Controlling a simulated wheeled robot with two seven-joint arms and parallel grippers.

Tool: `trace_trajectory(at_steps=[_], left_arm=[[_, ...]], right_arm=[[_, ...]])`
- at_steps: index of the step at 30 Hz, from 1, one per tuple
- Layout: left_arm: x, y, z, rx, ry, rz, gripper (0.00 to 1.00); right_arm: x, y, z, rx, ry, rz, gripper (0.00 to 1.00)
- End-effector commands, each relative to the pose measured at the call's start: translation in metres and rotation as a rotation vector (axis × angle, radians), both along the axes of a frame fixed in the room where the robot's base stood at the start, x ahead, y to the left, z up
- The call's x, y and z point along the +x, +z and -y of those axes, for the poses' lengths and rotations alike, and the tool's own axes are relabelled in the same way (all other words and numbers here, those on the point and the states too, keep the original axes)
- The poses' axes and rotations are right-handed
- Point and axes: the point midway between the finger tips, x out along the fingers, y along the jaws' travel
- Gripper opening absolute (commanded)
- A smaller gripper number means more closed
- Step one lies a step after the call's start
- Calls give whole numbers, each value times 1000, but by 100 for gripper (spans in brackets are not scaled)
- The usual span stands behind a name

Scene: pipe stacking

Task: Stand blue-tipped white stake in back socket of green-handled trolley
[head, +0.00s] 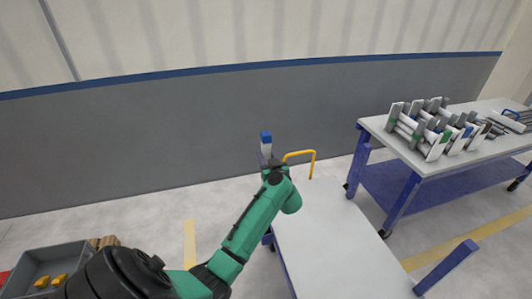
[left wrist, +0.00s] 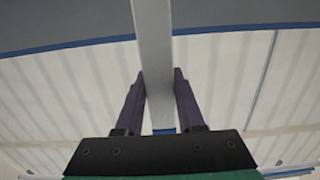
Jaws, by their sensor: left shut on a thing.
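My left gripper (head: 270,164) is shut on the white stake (head: 266,150), with the blue tip (head: 266,137) upward beyond the trolley's far left corner. In the left wrist view the stake (left wrist: 152,45) runs between the two dark fingers (left wrist: 158,85), with a blue band near the palm. A white-topped trolley (head: 335,240) with a blue frame stands below and right of my arm. Its visible handle (head: 312,157) is yellow-orange; I see no green handle. The gripper hides the stake's lower part in the head view, and I cannot make out a socket. My right gripper is not in view.
A blue-legged table (head: 385,127) at the right carries racks of white pipes (head: 432,130). A blue bar (head: 450,265) rises near the trolley's front right. A grey bin (head: 40,268) with yellow parts is at lower left. The trolley top is bare.

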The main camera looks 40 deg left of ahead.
Motion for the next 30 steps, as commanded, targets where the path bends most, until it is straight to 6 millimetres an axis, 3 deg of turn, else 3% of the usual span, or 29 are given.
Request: trace_trajectory(at_steps=[1,6,16,20,25,30], left_arm=[[0,10,0,0,-1,1,0],[0,19,0,1,0,1,0],[-1,16,1,1,-3,1,0],[-12,10,11,1,-57,-2,0],[-47,-10,61,1,-272,-7,0],[-100,-33,141,-3,-575,-8,0]], right_arm=[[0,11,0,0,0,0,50],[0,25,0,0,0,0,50],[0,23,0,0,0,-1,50],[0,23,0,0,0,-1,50],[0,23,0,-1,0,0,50],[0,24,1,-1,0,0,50]])
